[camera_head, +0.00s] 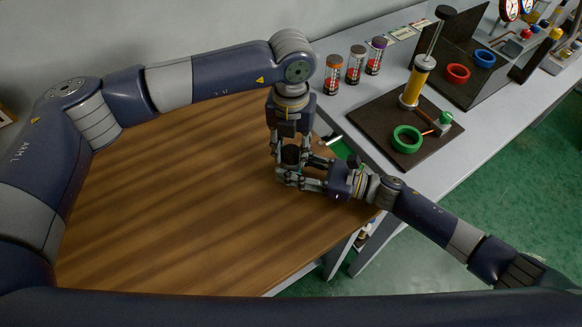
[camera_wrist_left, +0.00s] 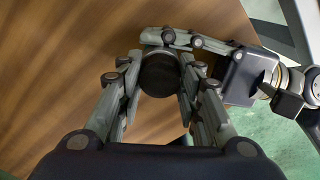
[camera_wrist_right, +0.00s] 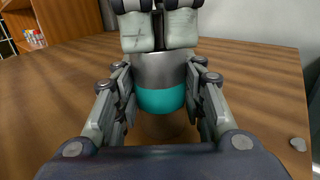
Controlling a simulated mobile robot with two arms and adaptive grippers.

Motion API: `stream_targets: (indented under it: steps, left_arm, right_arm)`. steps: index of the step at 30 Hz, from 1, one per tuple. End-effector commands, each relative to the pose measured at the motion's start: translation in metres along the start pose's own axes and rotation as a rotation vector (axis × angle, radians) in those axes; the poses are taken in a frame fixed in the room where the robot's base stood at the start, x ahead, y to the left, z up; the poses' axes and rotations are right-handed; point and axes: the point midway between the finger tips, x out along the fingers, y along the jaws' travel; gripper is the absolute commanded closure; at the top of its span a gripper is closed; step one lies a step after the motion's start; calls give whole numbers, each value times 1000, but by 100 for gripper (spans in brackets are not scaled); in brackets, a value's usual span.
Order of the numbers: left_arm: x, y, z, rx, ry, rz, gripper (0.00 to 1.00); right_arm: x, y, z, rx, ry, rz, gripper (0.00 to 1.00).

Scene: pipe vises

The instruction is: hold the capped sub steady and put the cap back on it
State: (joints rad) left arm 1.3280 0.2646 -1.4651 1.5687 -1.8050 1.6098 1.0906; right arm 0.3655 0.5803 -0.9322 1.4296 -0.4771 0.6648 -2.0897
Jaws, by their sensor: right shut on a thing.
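The sub (camera_wrist_right: 161,72) is a metal cylinder with a teal band, upright in the right wrist view above the brown tabletop. My right gripper (camera_head: 300,178) comes in from the right and is shut on the sub, one finger on each side. My left gripper (camera_head: 289,150) points down from above, its fingers on either side of a dark round top (camera_wrist_left: 160,75), which looks like the cap. I cannot tell whether those fingers touch it. The left finger pads hide the join between cap and sub in the right wrist view.
The wooden table (camera_head: 170,215) is mostly clear to the left. On the grey bench (camera_head: 480,140) stand several red-filled jars (camera_head: 356,63), a dark board with a yellow cylinder (camera_head: 413,85) and a green ring (camera_head: 407,139). Beyond are red and blue rings (camera_head: 457,74).

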Motion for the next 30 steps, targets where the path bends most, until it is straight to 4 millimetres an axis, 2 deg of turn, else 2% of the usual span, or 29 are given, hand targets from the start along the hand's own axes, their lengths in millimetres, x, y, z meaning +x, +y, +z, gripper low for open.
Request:
stream_targets:
  steps: [4,7,24,27,30]
  left_arm:
    - [0,1,0,29,0,1,96]
    - [0,1,0,136,-1,1,96]
    - [0,1,1,1194,1,3,96]
    - [0,1,1,1342,1,3,96]
    - [1,1,1,1354,1,2,96]
  right_arm:
    - [0,0,1,0,-1,0,100]
    - [0,0,1,0,-1,0,100]
    - [0,0,1,-1,-1,0,100]
    - [0,0,1,-1,-1,0,100]
    - [0,0,1,-1,-1,1,100]
